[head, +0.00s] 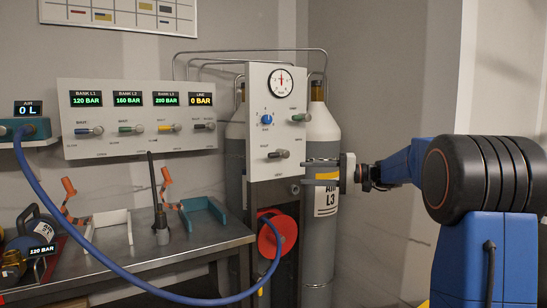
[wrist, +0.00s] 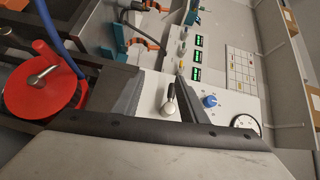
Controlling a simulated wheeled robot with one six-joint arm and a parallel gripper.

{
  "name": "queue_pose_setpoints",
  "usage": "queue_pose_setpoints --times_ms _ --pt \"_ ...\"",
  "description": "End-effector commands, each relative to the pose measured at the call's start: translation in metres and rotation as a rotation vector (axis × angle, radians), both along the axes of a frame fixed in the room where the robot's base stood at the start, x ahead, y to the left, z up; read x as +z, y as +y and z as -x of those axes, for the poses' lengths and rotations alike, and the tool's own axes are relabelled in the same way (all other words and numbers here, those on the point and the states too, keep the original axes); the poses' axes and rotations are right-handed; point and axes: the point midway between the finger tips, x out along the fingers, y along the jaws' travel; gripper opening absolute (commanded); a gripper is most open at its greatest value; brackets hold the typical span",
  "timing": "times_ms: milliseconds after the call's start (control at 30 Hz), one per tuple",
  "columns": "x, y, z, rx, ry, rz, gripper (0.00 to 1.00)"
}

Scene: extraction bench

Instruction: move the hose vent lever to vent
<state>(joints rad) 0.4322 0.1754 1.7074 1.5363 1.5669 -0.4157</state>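My gripper (head: 308,171) is at the right of the panel, fingers apart and empty, pointing left, a little lower than the lever. In the wrist view the lever (wrist: 170,103) shows between the two fingers, nearer the dark one; I see no contact.
A red hose reel (head: 268,240) is below the panel, with a blue hose (head: 85,242) looping left. Cylinders (head: 322,135) stand behind the panel. The bank panel (head: 135,103) with several levers is at left, above the bench (head: 205,240).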

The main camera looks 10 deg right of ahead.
Motion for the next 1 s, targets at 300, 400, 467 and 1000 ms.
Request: queue_pose_setpoints --times_ms 300,400,467,1000 --pt "0.02 -0.054 -0.041 -0.038 -0.104 -0.136 0.39" --pt "0.021 -0.052 -0.044 -0.038 -0.108 -0.142 0.39" --pt "0.022 -0.047 -0.046 -0.037 -0.108 -0.142 0.39" --pt "0.034 0.034 -0.085 -0.035 -0.107 -0.141 0.39"
